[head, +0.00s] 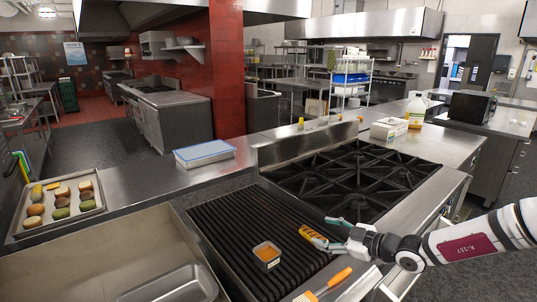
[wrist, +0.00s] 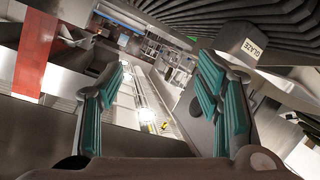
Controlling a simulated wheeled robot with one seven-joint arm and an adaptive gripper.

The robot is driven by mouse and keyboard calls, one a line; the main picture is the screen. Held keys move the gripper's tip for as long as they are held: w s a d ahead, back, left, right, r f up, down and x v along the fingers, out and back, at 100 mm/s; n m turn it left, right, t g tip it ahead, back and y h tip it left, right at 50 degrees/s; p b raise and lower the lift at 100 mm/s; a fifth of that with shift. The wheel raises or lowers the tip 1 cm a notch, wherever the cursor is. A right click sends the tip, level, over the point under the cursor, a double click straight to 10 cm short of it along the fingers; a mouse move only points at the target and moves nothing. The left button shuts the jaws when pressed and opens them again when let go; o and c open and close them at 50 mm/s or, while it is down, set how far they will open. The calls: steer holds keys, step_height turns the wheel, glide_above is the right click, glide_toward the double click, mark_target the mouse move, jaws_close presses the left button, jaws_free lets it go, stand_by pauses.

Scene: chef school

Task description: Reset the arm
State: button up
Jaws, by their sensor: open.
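My gripper (head: 332,234) is open over the right part of the ridged grill (head: 225,218), with teal pads on its fingers. My arm reaches in from the right edge of the head view. In the wrist view the two fingers of my gripper (wrist: 163,95) stand wide apart, with nothing held between them. A yellow and orange tool (head: 313,236) is close by the fingertips in the head view; I cannot tell whether they touch it.
A small container with orange contents (head: 267,254) and an orange-handled brush (head: 328,284) lie near the gripper. A container labelled GLAZE (wrist: 240,45) shows beside one finger. Burners (head: 350,178) lie behind. A pastry tray (head: 98,208) and blue-lidded box (head: 204,152) stand left.

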steer(key=s+a+r+n+g+h, duration=0.1)
steer(key=s+a+r+n+g, duration=0.4)
steer(key=n, duration=0.6)
steer(key=s+a+r+n+h, duration=0.1)
steer(key=s+r+n, duration=0.1)
steer(key=s+n, duration=0.6)
steer(key=s+a+r+n+g+h, duration=0.1)
steer(key=s+a+r+n+g, duration=0.25)
steer(key=n, duration=0.95)
steer(key=s+d+r+n+t+h, duration=0.1)
steer(key=s+d+r+n+h, duration=0.2)
steer(key=s+r+n, duration=0.4)
steer(key=s+d+r+n+t+h, duration=0.2)
steer(key=s+d+r+n+h, duration=0.2)
steer(key=s+n, duration=0.9)
step_height(320, 180, up, 3)
steer(key=d+n, duration=0.1)
steer(key=n, duration=0.4)
steer(key=shift+d+n, duration=0.25)
steer(key=shift+n, duration=0.15)
steer(key=shift+f+t, duration=0.1)
steer(key=shift+t, duration=0.15)
